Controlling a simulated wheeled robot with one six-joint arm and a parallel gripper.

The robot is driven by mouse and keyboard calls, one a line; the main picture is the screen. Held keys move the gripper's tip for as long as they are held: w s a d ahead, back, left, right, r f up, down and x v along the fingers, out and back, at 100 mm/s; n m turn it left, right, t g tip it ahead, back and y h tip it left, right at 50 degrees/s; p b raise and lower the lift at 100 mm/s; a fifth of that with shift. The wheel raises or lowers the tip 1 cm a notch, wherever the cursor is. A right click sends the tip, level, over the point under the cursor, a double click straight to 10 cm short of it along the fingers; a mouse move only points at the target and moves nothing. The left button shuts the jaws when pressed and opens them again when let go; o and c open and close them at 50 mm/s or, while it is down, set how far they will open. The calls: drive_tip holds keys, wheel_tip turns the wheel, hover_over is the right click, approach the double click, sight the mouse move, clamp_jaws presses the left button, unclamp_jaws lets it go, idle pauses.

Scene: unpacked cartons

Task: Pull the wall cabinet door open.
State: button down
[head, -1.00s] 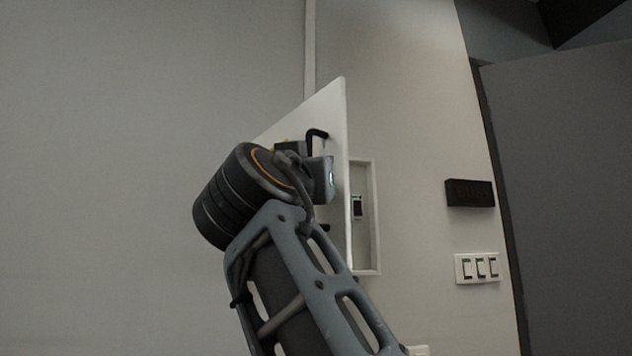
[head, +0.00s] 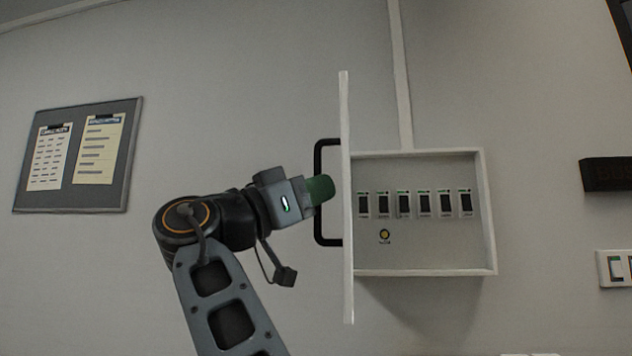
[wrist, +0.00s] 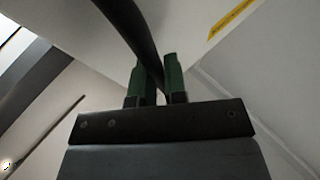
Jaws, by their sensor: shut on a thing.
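The white wall cabinet (head: 490,215) hangs on the grey wall. Its door (head: 346,270) is swung well out and shows almost edge-on in the head view. The black bar handle (head: 318,232) is on the door's left face. My gripper (head: 320,189) is at the handle's middle, left of the door. In the wrist view my gripper's green fingers (wrist: 156,80) are closed around the dark handle bar (wrist: 138,32), with the white door face (wrist: 180,25) behind. The exact finger contact is partly hidden.
A notice board (head: 80,155) hangs at left. A dark box (head: 606,174) and light switches (head: 615,268) are at right. Wall between board and door is clear.

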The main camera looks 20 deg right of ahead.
drive_tip(key=shift+w, duration=0.1)
drive_tip(key=c, duration=1.4)
unclamp_jaws()
drive_tip(key=shift+w+d, duration=0.1)
drive_tip(key=shift+w, duration=0.1)
drive_tip(key=shift+o, duration=1.1)
drive_tip(key=shift+s, duration=0.1)
drive_tip(key=shift+a+f, duration=0.1)
drive_tip(key=shift+a, duration=0.15)
drive_tip(key=v, duration=1.3)
drive_tip(key=shift+a, duration=0.2)
drive_tip(key=shift+s, duration=0.1)
